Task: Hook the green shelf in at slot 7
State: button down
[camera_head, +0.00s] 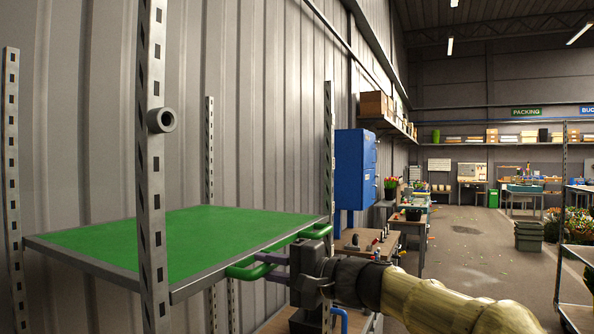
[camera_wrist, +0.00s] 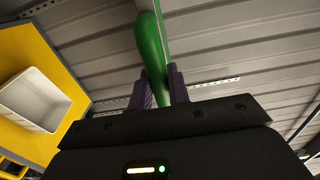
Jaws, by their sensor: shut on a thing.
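The green shelf (camera_head: 190,243) has a grey rim and lies roughly level among the slotted uprights in the head view. The front upright (camera_head: 152,205) crosses before its near edge. My gripper (camera_head: 268,268) is shut on the green handle (camera_head: 246,272) at the shelf's right edge. In the wrist view the green handle bar (camera_wrist: 151,50) runs between the two purple fingers of my gripper (camera_wrist: 158,88). No slot numbers are readable. I cannot tell whether the shelf's corners sit in slots or are apart from the uprights.
A round grey peg (camera_head: 161,120) sticks out of the front upright above the shelf. More uprights stand at left (camera_head: 11,180) and right (camera_head: 328,150). A blue cabinet (camera_head: 355,170) hangs beyond. The wrist view shows a white bin (camera_wrist: 35,100) on a yellow surface. The aisle floor (camera_head: 475,240) is open.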

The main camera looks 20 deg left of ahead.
dwell(0.3)
notch_tip(320, 180, down, 2)
jog(key=shift+b, duration=1.1)
jog(key=shift+r, duration=0.1)
jog(key=c, duration=1)
grip_release()
